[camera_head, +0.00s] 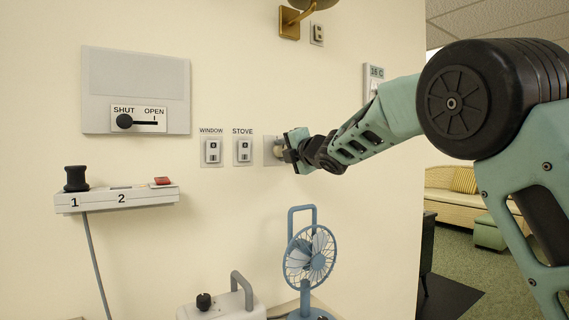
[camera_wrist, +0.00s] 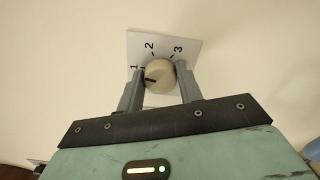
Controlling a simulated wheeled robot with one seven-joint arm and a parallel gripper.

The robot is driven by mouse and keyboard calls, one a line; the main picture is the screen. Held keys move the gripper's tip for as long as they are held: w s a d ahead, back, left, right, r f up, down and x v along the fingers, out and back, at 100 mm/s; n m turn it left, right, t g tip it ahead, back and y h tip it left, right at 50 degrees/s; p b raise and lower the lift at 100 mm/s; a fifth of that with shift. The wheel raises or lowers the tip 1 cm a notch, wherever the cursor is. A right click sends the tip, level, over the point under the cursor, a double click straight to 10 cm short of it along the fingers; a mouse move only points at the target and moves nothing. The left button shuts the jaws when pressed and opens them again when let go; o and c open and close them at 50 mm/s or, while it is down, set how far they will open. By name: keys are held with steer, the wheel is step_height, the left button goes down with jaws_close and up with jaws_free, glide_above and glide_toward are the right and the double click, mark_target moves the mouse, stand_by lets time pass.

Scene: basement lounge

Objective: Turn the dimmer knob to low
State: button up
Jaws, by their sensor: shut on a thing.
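The dimmer knob (camera_wrist: 160,73) is a round beige knob on a pale wall plate (camera_wrist: 134,42) marked 1, 2 and 3. Its dark pointer line points left, close to the 1 mark, in the wrist view. My gripper (camera_wrist: 161,72) is shut on the knob, with one grey finger on each side. In the head view the knob (camera_head: 279,150) is partly hidden by my gripper (camera_head: 285,149), which reaches it from the right.
WINDOW (camera_head: 212,151) and STOVE (camera_head: 243,151) switches sit left of the knob. A brass lamp mount (camera_head: 290,22) is above. A blue fan (camera_head: 311,255) stands below.

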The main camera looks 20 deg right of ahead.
steer(key=shift+f+n+b, duration=0.1)
steer(key=shift+n+b, duration=0.55)
steer(key=shift+n, duration=0.25)
steer(key=o, duration=1)
steer(key=shift+s, duration=0.1)
steer(key=b+v, duration=0.3)
steer(key=v, duration=1.4)
steer(key=shift+s+b, duration=0.1)
steer(key=shift+b, duration=0.25)
